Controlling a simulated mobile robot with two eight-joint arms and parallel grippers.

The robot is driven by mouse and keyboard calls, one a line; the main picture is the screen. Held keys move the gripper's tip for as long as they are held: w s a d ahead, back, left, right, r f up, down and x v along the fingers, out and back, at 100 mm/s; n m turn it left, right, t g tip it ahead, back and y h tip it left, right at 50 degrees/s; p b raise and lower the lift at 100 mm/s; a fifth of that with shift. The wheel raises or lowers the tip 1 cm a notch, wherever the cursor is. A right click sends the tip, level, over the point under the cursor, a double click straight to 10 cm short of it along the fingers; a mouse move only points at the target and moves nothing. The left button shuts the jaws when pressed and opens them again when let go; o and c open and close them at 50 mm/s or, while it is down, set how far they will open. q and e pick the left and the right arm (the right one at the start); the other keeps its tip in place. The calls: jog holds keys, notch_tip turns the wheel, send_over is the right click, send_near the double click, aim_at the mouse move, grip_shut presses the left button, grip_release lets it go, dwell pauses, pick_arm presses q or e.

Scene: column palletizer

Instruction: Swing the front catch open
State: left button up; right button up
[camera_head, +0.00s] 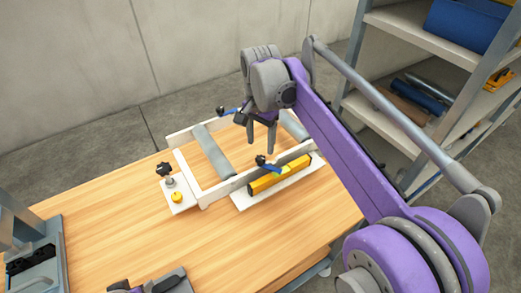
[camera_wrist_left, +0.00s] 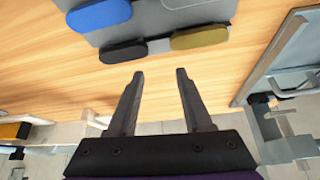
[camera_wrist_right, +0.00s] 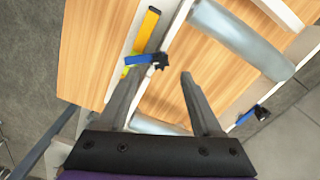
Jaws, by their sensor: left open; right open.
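The front catch (camera_head: 270,166) is a small blue lever with a black knob, at the near wall of the white frame (camera_head: 218,194). It lies across toward the yellow bar (camera_head: 293,168). In the right wrist view the catch (camera_wrist_right: 138,60) lies just beyond the left fingertip, with its black knob toward the gap between the fingers. My right gripper (camera_head: 261,148) is open and empty, pointing down above the frame, close to the catch; I cannot tell if it touches. My left gripper (camera_wrist_left: 160,75) is open and empty over the table, away from the frame.
A second blue catch (camera_wrist_right: 247,116) sits on the frame's far wall. Grey rollers (camera_head: 212,151) span the frame. A white plate with a black knob (camera_head: 164,169) and yellow knob (camera_head: 177,197) stands left. A grey panel with coloured pads (camera_wrist_left: 152,18) lies near my left gripper. Shelves (camera_head: 420,45) stand right.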

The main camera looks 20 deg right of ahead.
aim_at(260, 158)
pick_arm(q)
jog(key=shift+w+r, duration=0.15)
jog(key=shift+r, duration=0.15)
pick_arm(e)
notch_tip(260, 158, up, 5)
jog(key=shift+r, duration=0.2)
jog(key=s+a+f+n+t, duration=0.2)
jog(key=s+f+n, duration=0.4)
jog(key=s+f, duration=0.3)
jog(key=s+a+f+n+t, duration=0.2)
jog(key=s+f+n, duration=0.4)
jog(key=s+f, duration=0.3)
jog(key=shift+s+f+t, duration=0.4)
jog(key=shift+f+t, duration=0.25)
jog(key=shift+t, duration=0.25)
